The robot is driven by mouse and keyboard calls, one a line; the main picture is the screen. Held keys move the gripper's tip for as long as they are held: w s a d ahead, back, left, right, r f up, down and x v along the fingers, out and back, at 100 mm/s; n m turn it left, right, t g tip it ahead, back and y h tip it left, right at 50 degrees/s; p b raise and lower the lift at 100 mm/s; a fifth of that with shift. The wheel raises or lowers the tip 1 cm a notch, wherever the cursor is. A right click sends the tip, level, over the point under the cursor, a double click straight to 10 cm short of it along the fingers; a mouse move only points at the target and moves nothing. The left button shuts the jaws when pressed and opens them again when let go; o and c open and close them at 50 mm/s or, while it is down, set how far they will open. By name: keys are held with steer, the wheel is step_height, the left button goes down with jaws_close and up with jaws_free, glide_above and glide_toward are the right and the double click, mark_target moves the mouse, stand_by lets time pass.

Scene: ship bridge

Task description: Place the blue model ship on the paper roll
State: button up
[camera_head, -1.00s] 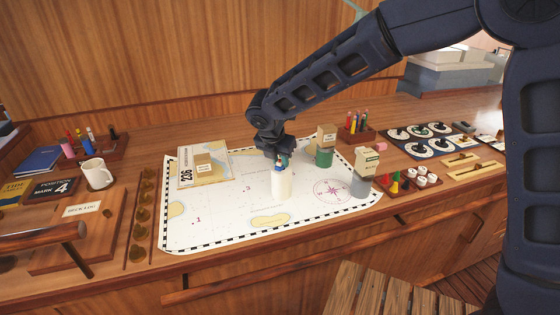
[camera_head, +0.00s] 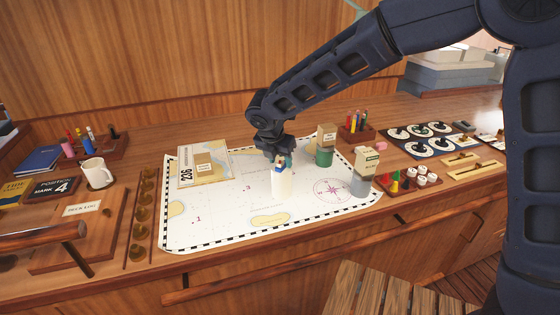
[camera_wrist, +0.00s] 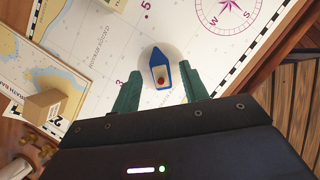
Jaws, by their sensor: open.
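The paper roll (camera_head: 282,187) is a white cylinder standing upright on the chart. The small blue model ship (camera_head: 280,167), with a white and red top, sits on the roll's upper end. In the wrist view the blue ship (camera_wrist: 159,73) is seen from above, within the pale round top of the paper roll (camera_wrist: 146,56). My gripper (camera_head: 287,158) is just above and behind the ship in the head view. Its green fingers (camera_wrist: 160,72) are spread on either side of the ship, with gaps visible on both sides.
The chart (camera_head: 225,220) lies flat under the roll. A green container (camera_head: 324,157) and a grey one (camera_head: 360,186), each with a box on top, stand to the right. A small box (camera_head: 203,168) and a mug (camera_head: 97,174) are left. The chart's front left is mostly clear.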

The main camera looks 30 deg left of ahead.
steer(key=v, duration=1.1)
steer(key=shift+r, duration=0.25)
steer(key=shift+s, duration=0.1)
steer(key=w+d+r+m, duration=0.2)
steer(key=w+d+m, duration=0.3)
steer(key=d, duration=0.6)
steer(key=w+d+r+m, duration=0.2)
steer(key=w+d+m, duration=0.35)
steer(key=d, duration=0.55)
steer(key=w+d+r+m, duration=0.2)
steer(key=w+d+m, duration=0.3)
steer(key=d, duration=0.5)
steer(key=s+d+m, duration=0.3)
steer(key=d+m, duration=0.8)
steer(key=d, duration=0.8)
steer(key=s+d+f+m, duration=0.3)
steer(key=s+d+m, duration=0.5)
steer(key=d+m, duration=0.1)
steer(key=shift+d+f, duration=0.25)
steer(key=shift+d, duration=0.45)
